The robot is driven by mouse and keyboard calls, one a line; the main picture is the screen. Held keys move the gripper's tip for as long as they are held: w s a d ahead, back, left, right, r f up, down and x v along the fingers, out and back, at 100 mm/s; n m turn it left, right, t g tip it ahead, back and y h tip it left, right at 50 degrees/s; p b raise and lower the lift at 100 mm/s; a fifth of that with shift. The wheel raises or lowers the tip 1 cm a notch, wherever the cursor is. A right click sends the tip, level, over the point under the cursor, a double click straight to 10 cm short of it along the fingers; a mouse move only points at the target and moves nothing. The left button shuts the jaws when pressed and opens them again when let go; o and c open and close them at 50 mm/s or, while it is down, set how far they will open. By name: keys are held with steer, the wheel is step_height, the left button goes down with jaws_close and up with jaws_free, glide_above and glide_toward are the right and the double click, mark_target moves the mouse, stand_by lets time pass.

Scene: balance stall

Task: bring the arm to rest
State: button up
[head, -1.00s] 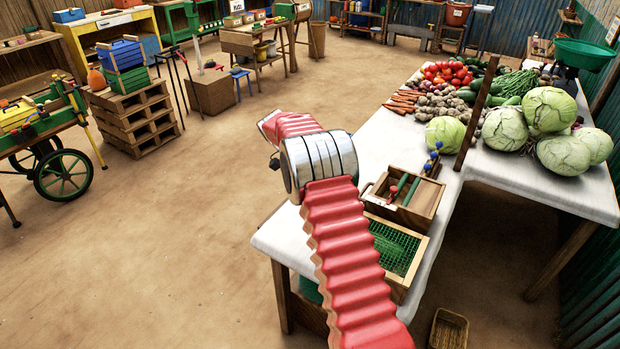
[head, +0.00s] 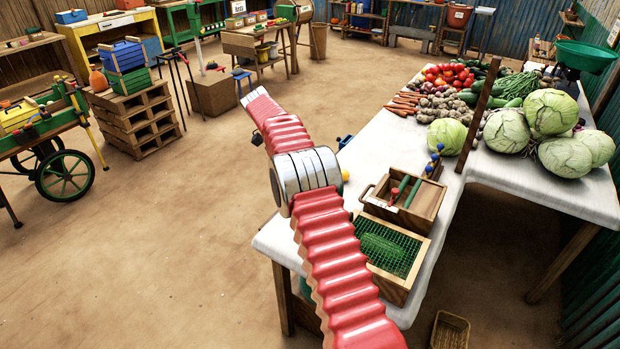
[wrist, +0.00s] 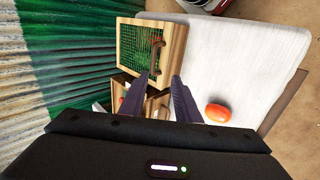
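My arm (head: 320,225), in ribbed red sleeving with a silver joint band, rises from the bottom of the head view beside the white-topped table (head: 390,165). In the wrist view my gripper (wrist: 164,76) shows two dark fingers with a gap between them and nothing held. Behind the fingers are a wooden box with green mesh (wrist: 138,42) and part of a second wooden box. A rounded orange-red object (wrist: 218,113) lies on the white top, right of the fingers and apart from them. In the head view I cannot make out the gripper clearly.
On the table stand the mesh box (head: 385,250), a divided wooden box (head: 425,205), a dark upright post (head: 478,115) and several cabbages (head: 505,131). A small basket (head: 450,330) is on the floor. The dirt floor (head: 180,230) left of my arm is clear.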

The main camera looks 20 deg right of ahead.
stand_by(0.5)
step_height(320, 180, down, 7)
steer(key=a+n+t, duration=0.2)
steer(key=n, duration=0.3)
steer(key=s+a+r+n+t+y, duration=0.1)
steer(key=s+a+r+n+t, duration=0.1)
steer(key=s+r, duration=0.4)
steer(key=s+a+r+n+t+y, duration=0.2)
steer(key=s+a+r+t, duration=0.3)
steer(key=s, duration=1.1)
steer(key=s+a+r+n+t+y, duration=0.1)
steer(key=s+a+r, duration=0.5)
steer(key=s, duration=0.6)
steer(key=r+n+t, duration=0.1)
steer(key=t, duration=0.1)
steer(key=shift+a+r+n+t+y, duration=0.3)
steer(key=shift+a+r, duration=0.1)
steer(key=shift+s, duration=0.1)
